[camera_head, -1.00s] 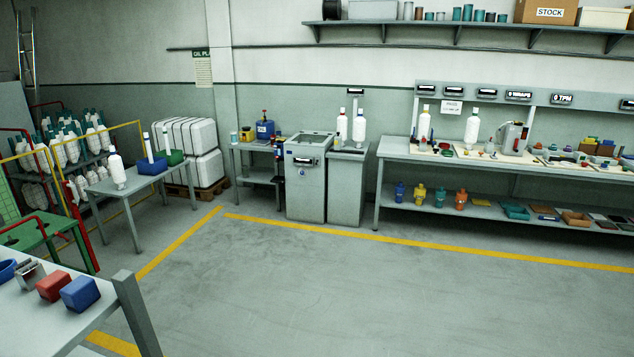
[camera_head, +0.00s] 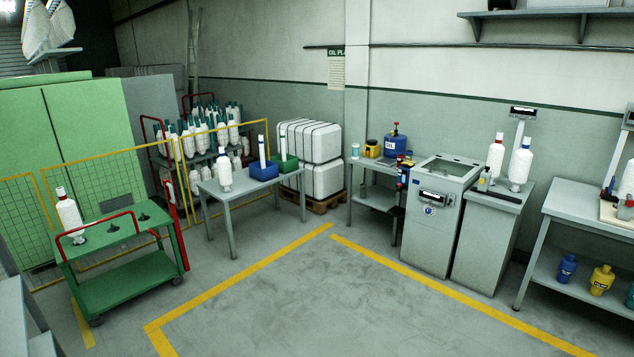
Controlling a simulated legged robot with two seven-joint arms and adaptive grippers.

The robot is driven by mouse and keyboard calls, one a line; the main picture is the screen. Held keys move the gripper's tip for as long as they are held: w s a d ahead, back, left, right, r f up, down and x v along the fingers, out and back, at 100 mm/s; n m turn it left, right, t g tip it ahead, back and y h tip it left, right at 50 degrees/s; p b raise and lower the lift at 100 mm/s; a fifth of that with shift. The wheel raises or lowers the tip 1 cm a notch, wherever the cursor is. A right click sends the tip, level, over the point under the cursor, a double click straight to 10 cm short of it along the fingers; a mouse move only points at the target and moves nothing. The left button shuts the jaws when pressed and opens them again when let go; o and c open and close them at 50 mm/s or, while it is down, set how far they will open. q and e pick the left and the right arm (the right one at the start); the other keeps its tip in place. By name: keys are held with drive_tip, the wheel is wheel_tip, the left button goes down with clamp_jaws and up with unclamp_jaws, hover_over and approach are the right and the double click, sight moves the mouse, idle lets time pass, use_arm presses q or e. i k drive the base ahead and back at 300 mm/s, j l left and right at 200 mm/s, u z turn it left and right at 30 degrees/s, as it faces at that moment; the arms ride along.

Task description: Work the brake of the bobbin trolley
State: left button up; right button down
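A green trolley (camera_head: 125,285) with red handle rails stands at the left on wheels. The lower shelf looks empty. A red upright part (camera_head: 176,228) is at the trolley's right end. I cannot make out a brake lever; the wheels are small and dark in this view. Neither of my grippers is in view.
A grey table (camera_head: 250,187) with a bobbin and blue and green bins stands behind the trolley. A yellow mesh fence (camera_head: 100,175) runs behind it. Grey cabinets (camera_head: 432,225) stand at the right. The floor (camera_head: 290,310) inside the yellow lines is clear.

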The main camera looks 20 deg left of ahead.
sight(149, 230)
drive_tip(key=i+j+u, duration=0.25)
drive_tip(key=i+u, duration=0.2)
drive_tip(key=i+j+u, duration=0.1)
drive_tip(key=i+u, duration=0.3)
drive_tip(key=i, duration=0.2)
drive_tip(key=i+l+u, duration=0.1)
drive_tip(key=i+u, duration=0.35)
drive_tip(key=i+l+u, duration=0.3)
drive_tip(key=i+u, duration=0.15)
drive_tip(key=i, duration=0.15)
